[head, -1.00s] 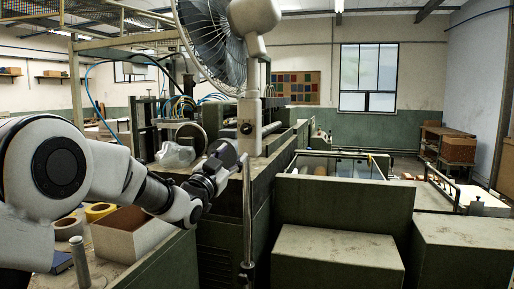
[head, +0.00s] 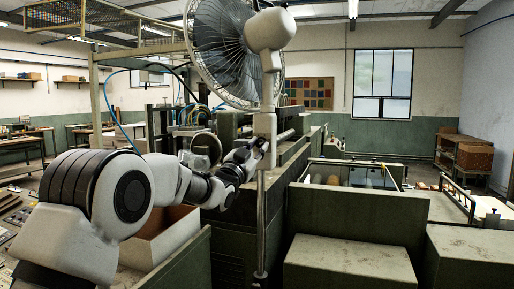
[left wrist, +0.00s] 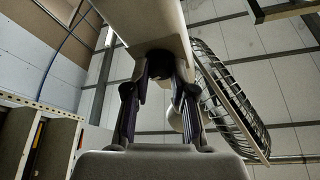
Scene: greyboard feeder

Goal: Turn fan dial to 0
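The fan (head: 222,48) stands upright on a thin post, with a caged head and a white motor housing. Its white control box (head: 264,128) is on the post below the head. My left gripper (head: 257,150) is at the box's left side. In the left wrist view, the dark fan dial (left wrist: 160,66) shows on the pale box (left wrist: 155,22), between the fingertips of my left gripper (left wrist: 160,78). The fingers appear closed against both sides of it. The dial's markings are hidden. In the head view my gripper covers the dial. My right gripper is not in view.
Green machine housings (head: 350,262) fill the front and right. An open cardboard box (head: 163,240) is below my left arm. The feeder machine (head: 235,125) with blue hoses stands behind the fan post. The fan cage (left wrist: 232,95) is close to my left gripper.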

